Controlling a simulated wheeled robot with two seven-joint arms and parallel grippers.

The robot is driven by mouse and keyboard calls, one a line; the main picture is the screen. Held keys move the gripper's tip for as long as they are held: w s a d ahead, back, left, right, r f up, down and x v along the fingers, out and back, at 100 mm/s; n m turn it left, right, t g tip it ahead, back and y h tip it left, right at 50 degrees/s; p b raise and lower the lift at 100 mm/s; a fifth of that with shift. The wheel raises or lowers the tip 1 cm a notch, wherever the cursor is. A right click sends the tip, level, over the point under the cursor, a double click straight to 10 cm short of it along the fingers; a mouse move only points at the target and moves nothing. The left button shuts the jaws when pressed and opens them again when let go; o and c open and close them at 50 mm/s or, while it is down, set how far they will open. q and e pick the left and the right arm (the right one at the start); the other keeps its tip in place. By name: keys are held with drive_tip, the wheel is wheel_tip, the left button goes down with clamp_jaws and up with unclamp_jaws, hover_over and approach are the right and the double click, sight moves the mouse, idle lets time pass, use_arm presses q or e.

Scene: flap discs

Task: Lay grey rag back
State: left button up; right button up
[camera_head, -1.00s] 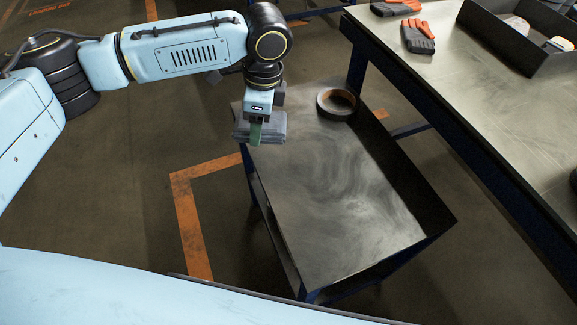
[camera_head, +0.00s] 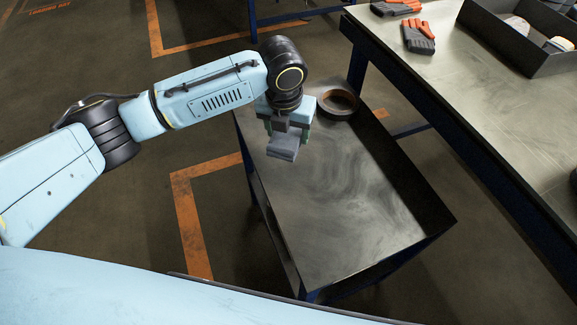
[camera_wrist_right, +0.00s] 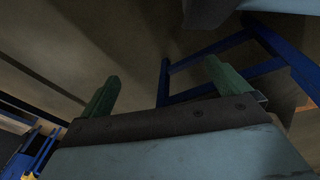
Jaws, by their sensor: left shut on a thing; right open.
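The grey rag (camera_head: 283,147) is a folded grey cloth in the head view, at the far left end of the small cart's top. My left gripper (camera_head: 288,134) is shut on the rag and holds it over the cart (camera_head: 345,205). I cannot tell whether the rag touches the surface. My right gripper (camera_wrist_right: 160,95) shows in the right wrist view with its two green fingers wide apart and nothing between them. The right gripper does not show in the head view.
The cart's middle and near end are clear. A workbench (camera_head: 480,110) to the right holds orange-and-grey gloves (camera_head: 418,37) and a dark open tray (camera_head: 505,45).

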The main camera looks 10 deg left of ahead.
use_arm(q)
drive_tip(key=shift+d+f+m, duration=0.1)
drive_tip(key=shift+f+m, duration=0.15)
drive_tip(key=shift+m, duration=0.35)
drive_tip(key=b, duration=0.2)
hover_over(290, 166)
drive_tip(key=f, duration=0.5)
drive_tip(key=shift+s, duration=0.2)
drive_tip(key=shift+f, duration=0.35)
drive_tip(key=shift+f+b, duration=0.65)
drive_tip(key=shift+f, duration=1.4)
use_arm(e)
drive_tip(key=w+a+r, duration=0.2)
drive_tip(key=w+r, duration=0.3)
drive_tip(key=r, duration=0.2)
drive_tip(key=shift+w+a+t, duration=0.15)
drive_tip(key=shift+a+t, duration=0.05)
drive_tip(key=shift+t, duration=0.1)
use_arm(q)
drive_tip(key=o, duration=0.9)
drive_tip(key=shift+f, duration=0.15)
use_arm(e)
drive_tip(key=shift+r, duration=0.1)
